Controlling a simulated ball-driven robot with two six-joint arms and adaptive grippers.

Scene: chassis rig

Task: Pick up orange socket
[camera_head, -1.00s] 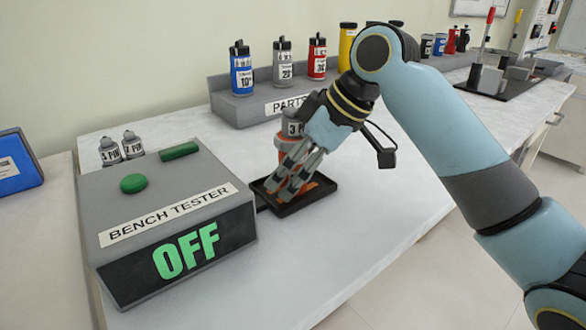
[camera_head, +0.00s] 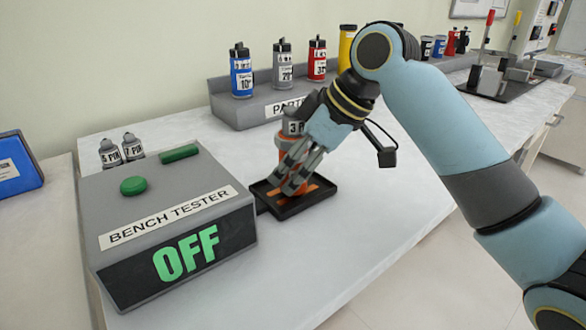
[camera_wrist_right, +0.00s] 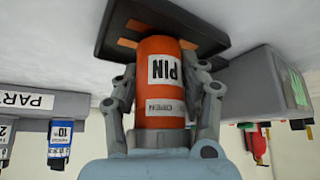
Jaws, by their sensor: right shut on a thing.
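The orange socket (camera_wrist_right: 159,85) is an orange cylinder with a grey top and white labels, one reading "PIN". In the head view the orange socket (camera_head: 291,140) is partly hidden by my right gripper (camera_head: 291,182). The right gripper (camera_wrist_right: 165,85) has a finger on each side of the socket and is shut on it. The socket is upright or slightly tilted over a black tray (camera_head: 262,201) with an orange mark. I cannot tell whether its base is clear of the tray. My left gripper is not in view.
The grey bench tester (camera_head: 165,215) reading "OFF" stands left of the tray. Two grey connectors (camera_head: 110,153) stand behind it. A parts rack (camera_head: 226,104) with several coloured cylinders is at the back. The white bench is clear right of the tray.

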